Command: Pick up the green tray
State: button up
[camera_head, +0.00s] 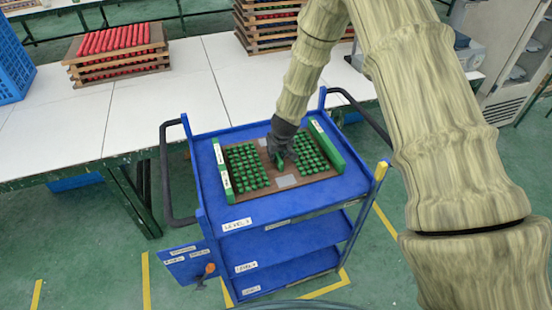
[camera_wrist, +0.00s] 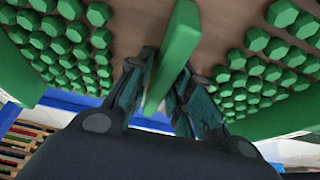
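The green tray (camera_head: 285,181) is a brown board with rows of green pieces on both halves and a green upright handle in its middle. It lies on the top shelf of the blue cart (camera_head: 262,212), between two green side rails. My gripper (camera_head: 279,158) reaches down over the tray's middle. In the wrist view, my gripper (camera_wrist: 165,75) has its two fingers drawn in close, one on each side of the green handle (camera_wrist: 174,55), and looks shut on it. The handle's lower part is partly hidden by the fingers.
Behind the cart is a white table (camera_head: 165,95) with a stack of trays of red pieces (camera_head: 118,50) and another wooden stack (camera_head: 268,22). A blue crate (camera_head: 12,65) is at the far left. The cart's black handles (camera_head: 165,180) stand out at its sides.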

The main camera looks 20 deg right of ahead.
grip_shut()
jog(key=shift+r, duration=0.15)
jog(key=shift+w+r+b, duration=0.1)
jog(key=shift+r+b, duration=0.75)
jog(key=shift+r, duration=0.6)
jog(key=shift+s+r, duration=0.15)
jog(key=shift+s, duration=0.15)
jog(key=s+a+b, duration=0.1)
jog(key=s, duration=0.4)
jog(key=s+r+b, duration=0.1)
jog(key=s+b, duration=0.1)
jog(key=s, duration=0.3)
jog(key=s+a+b, duration=0.1)
jog(key=s+b, duration=0.1)
jog(key=s, duration=0.3)
jog(key=shift+s+a+r, duration=0.15)
jog(key=shift+a+r, duration=0.15)
jog(key=shift+a, duration=0.05)
